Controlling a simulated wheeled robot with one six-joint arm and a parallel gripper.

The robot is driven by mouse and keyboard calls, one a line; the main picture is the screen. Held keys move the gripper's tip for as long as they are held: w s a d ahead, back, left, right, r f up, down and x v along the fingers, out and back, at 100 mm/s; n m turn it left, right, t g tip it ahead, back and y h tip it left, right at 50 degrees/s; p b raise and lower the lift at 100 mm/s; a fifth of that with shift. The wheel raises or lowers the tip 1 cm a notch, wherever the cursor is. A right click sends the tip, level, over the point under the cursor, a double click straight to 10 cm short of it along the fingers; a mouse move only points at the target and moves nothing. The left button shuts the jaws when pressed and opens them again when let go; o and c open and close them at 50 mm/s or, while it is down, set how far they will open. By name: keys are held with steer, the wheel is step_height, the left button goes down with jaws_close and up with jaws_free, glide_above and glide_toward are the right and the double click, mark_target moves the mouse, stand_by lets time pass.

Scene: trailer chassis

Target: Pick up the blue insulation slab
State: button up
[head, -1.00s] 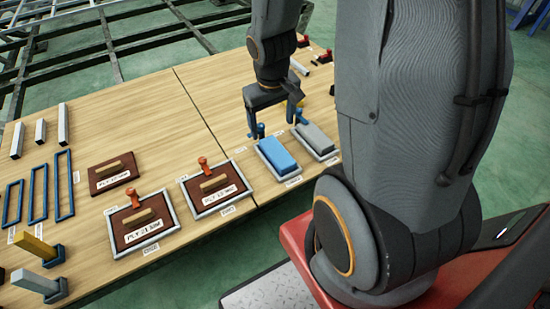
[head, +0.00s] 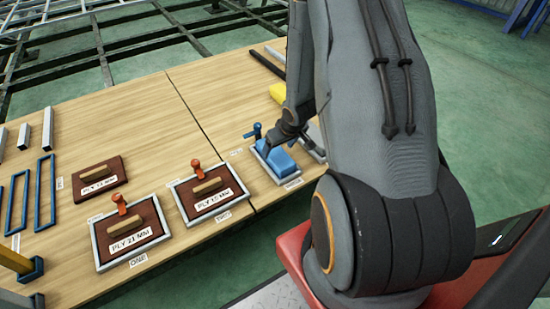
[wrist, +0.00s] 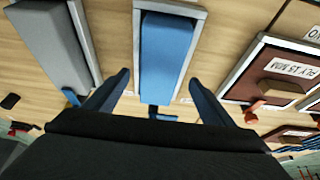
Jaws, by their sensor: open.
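The blue insulation slab (head: 277,161) lies flat in a grey-rimmed tray near the table's front edge. My arm hides part of it in the head view. It also shows in the wrist view (wrist: 167,50), lying lengthwise between my fingers. My gripper (wrist: 160,78) is open and empty, pointing down over the slab with one finger on each side. The fingertips look wider apart than the slab; I cannot tell their exact height above it. A blue clamp-like piece (wrist: 160,112) stands at the slab's end, close to the gripper body.
A grey slab (wrist: 50,40) lies beside the blue one, mostly hidden by my arm in the head view. On the other side are brown plywood boards (head: 210,196) with handles and orange knobs. Bare tabletop lies behind the boards.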

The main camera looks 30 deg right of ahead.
mark_target(276, 153)
steer(key=x, duration=0.4)
steer(key=shift+c, duration=0.6)
steer(key=c, duration=1.1)
steer(key=shift+o, duration=0.2)
